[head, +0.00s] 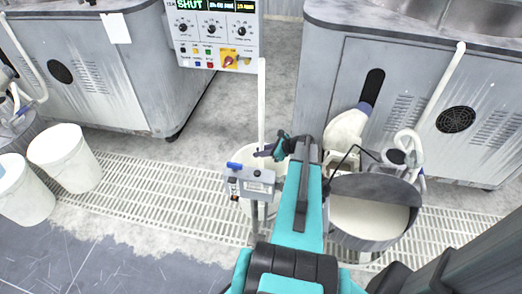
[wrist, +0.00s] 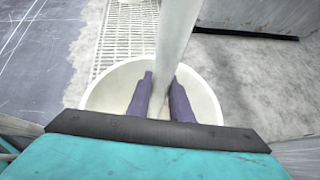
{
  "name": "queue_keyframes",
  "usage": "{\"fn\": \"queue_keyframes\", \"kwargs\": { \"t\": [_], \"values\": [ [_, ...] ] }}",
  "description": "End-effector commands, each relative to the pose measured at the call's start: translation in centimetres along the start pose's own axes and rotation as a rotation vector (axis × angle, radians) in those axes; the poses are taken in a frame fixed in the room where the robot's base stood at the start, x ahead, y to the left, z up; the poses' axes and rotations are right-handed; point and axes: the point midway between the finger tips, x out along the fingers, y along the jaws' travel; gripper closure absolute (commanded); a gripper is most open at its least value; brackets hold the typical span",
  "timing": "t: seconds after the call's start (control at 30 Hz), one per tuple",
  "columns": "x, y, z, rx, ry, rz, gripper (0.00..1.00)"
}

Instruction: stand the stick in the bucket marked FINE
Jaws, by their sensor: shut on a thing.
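The stick (head: 261,105) is long, pale and close to upright in the head view. My gripper (head: 268,150) is shut on it. In the wrist view the purple fingers (wrist: 160,98) stand on either side of the stick (wrist: 175,35). A white bucket (head: 238,157) lies under my gripper in the head view. In the wrist view the round bucket (wrist: 207,100) surrounds the fingers and the stick's lower part in the picture. The stick's lower end is hidden, so I cannot tell whether it touches the bucket floor. No FINE marking is readable on any bucket.
A small grey post-mounted box (head: 257,182) stands in front of the bucket. A grey drum (head: 372,240) with pale contents is to the right. Two white buckets (head: 70,160) (head: 22,195) stand at left. Grey machine cabinets (head: 90,75) (head: 420,95) and a control panel (head: 213,30) are behind.

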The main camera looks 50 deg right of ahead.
Motion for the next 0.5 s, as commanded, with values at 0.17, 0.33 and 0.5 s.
{"fn": "queue_keyframes", "kwargs": {
  "t": [0.17, 0.33, 0.5],
  "values": [
    [0.6, -0.1, -0.8, 0.0, -0.001, 0.0, 1.0],
    [1.1, -0.1, -1.5, 0.0, -0.001, 0.0, 1.0],
    [1.4, 0.0, -2.1, 0.0, -0.001, 0.0, 1.0]
  ]
}}
